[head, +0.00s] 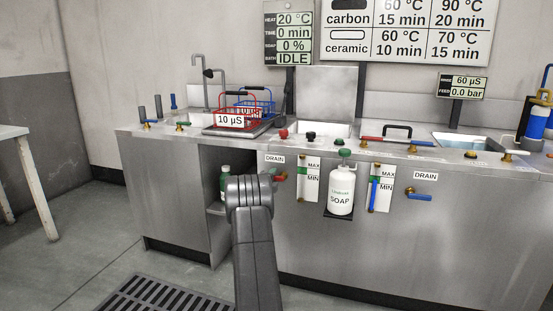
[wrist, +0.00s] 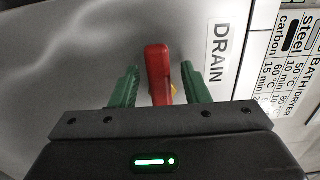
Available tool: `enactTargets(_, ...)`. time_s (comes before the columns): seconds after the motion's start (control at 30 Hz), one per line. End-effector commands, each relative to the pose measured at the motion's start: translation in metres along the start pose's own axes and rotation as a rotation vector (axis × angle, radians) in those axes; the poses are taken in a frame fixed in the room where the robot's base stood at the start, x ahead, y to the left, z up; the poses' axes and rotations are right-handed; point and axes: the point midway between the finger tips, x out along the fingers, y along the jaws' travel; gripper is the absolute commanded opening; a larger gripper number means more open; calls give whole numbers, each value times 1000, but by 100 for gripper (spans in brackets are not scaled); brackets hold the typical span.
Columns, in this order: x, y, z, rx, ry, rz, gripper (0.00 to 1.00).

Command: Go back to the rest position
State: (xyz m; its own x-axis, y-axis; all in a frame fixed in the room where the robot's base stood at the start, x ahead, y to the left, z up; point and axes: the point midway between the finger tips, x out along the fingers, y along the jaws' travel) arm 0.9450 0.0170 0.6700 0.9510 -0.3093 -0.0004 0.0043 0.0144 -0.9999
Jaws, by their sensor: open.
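My gripper (wrist: 159,86) is open in the wrist view, with one green finger on each side of a red drain handle (wrist: 158,72). The fingers stand apart from the handle, with a gap on both sides. In the head view my arm reaches up to the front of the steel bench, and its wrist hides most of the gripper. The red drain handle (head: 281,177) shows just right of my wrist, below a DRAIN label (head: 275,159).
The steel bench (head: 330,252) spans the view. A white SOAP bottle (head: 341,190) and a blue drain handle (head: 419,197) are to the right on its front. A green-capped bottle (head: 225,178) stands in the open bay at left. A floor grate (head: 160,295) lies in front.

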Motion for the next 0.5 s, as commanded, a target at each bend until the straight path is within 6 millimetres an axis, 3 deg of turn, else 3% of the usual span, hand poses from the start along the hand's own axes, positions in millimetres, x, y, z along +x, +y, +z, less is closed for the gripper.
enactTargets(0.5,-68,0,1,-1,-1,3,42)
